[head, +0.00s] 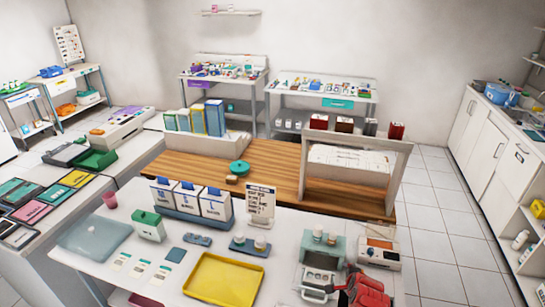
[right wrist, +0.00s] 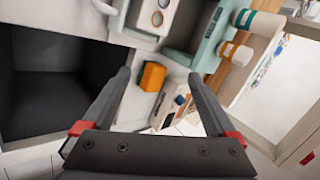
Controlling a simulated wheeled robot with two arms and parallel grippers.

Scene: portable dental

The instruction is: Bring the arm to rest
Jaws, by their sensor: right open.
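My right gripper (head: 356,288), with red and dark parts, is at the lower right of the head view, over the front part of the white counter. In the right wrist view the right gripper (right wrist: 159,78) has its two dark fingers spread apart with nothing held between them. Past the fingertips are an orange block (right wrist: 152,76) and a white device with dark controls (right wrist: 171,106); I see no contact with either. My left gripper is not in view.
A mint-green device (head: 322,250) and a white device (head: 380,254) stand close to the right gripper. A yellow tray (head: 224,280) lies to the left. A wooden counter (head: 275,172) with a white shelf unit (head: 399,162) is behind. Floor (head: 440,215) is clear at right.

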